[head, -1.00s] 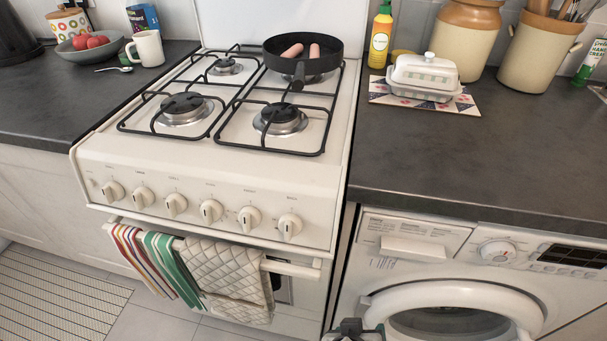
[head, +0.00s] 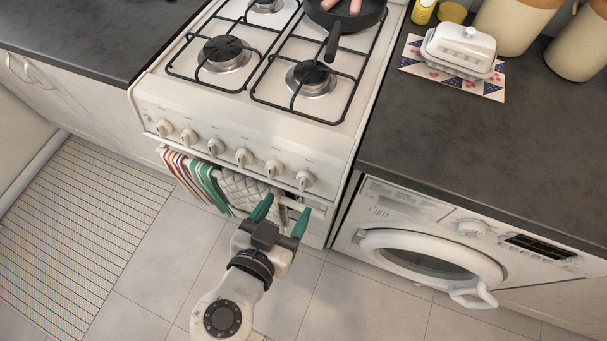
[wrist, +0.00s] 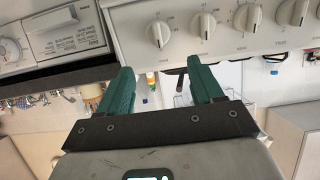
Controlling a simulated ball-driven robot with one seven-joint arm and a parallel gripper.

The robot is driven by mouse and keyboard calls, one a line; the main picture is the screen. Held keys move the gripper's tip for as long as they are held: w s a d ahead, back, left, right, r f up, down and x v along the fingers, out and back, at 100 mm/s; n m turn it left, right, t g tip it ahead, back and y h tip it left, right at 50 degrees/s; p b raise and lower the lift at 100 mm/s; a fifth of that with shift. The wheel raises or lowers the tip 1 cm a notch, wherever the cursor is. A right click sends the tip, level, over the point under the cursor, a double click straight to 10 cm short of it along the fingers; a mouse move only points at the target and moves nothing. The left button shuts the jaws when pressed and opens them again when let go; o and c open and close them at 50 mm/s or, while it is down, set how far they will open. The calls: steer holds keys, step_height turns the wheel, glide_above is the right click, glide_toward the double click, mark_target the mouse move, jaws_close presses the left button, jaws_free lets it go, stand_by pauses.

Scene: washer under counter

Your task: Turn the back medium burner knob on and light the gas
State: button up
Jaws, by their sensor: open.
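The white stove's front panel (head: 235,130) carries a row of several white knobs. The rightmost knob (head: 304,180) and its neighbour (head: 273,168) are closest to my gripper. In the wrist view the rightmost knob (wrist: 158,33) lies just beyond and between the fingertips. Knob labels are too small to read, so I cannot tell which serves the back medium burner. The back left burner (head: 265,5) is cut by the frame's top edge, and a pan hides the back right one. No flame shows. My gripper (head: 283,212) is open, empty, in front of and below the panel's right end.
A black pan (head: 345,15) with sausages sits at the back right, handle pointing forward. Striped towels (head: 190,177) and a quilted cloth (head: 243,190) hang below the knobs on the oven rail. A washer (head: 430,240) stands to the right.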

mark_target(302, 182)
steer(key=p+x, duration=0.1)
steer(key=x, duration=0.7)
steer(key=shift+w+d+f, duration=0.15)
steer(key=shift+w, duration=0.15)
steer(key=c, duration=1)
steer(key=shift+c, duration=0.2)
